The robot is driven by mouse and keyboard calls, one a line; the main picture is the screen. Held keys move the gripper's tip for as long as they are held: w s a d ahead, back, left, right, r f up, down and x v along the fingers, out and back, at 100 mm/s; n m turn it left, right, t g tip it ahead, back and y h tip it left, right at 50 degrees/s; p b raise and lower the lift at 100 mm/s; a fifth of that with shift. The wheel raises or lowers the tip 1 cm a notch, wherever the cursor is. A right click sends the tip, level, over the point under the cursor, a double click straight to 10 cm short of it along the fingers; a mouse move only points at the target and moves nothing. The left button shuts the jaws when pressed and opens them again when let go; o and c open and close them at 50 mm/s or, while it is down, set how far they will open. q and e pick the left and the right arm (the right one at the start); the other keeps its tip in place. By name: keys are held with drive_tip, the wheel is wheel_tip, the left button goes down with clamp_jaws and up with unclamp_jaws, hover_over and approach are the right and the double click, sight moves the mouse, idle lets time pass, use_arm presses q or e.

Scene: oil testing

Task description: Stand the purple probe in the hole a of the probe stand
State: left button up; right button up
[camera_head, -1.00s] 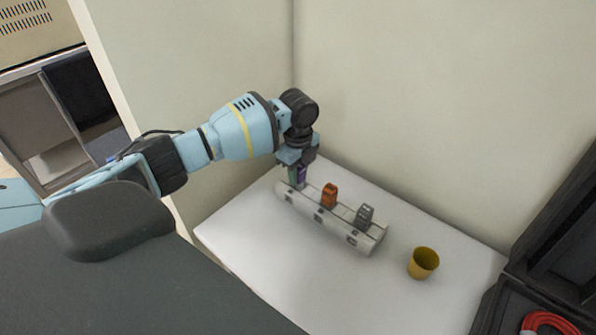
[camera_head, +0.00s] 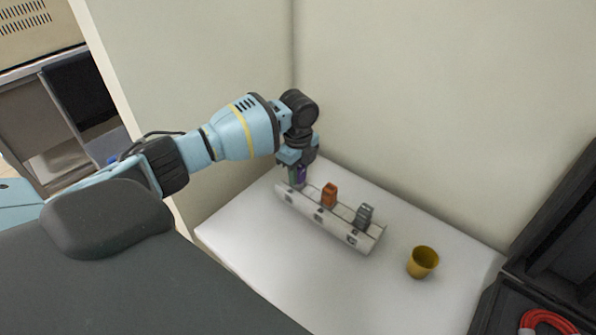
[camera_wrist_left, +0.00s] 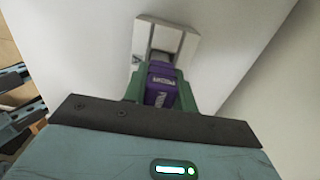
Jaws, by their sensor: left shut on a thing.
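The purple probe (camera_wrist_left: 160,85) is between the green fingers of my left gripper (camera_head: 297,178), which is shut on it. In the head view the purple probe (camera_head: 301,176) is upright at the far left end of the white probe stand (camera_head: 328,223). In the left wrist view the stand's end (camera_wrist_left: 167,38) shows just beyond the probe. The probe's lower end is hidden, so I cannot tell how deep it sits in the hole there. My right gripper is not in view.
An orange probe (camera_head: 329,195) and a grey probe (camera_head: 363,215) stand in the same stand. A yellow cup (camera_head: 422,262) is to its right on the white table (camera_head: 270,262). A dark open case (camera_head: 545,275) is at the far right. Walls close in behind the stand.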

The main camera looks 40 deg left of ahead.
use_arm(q)
drive_tip(key=shift+f, duration=0.3)
drive_tip(key=shift+f, duration=0.35)
drive_tip(key=o, duration=0.8)
drive_tip(key=shift+c, duration=0.2)
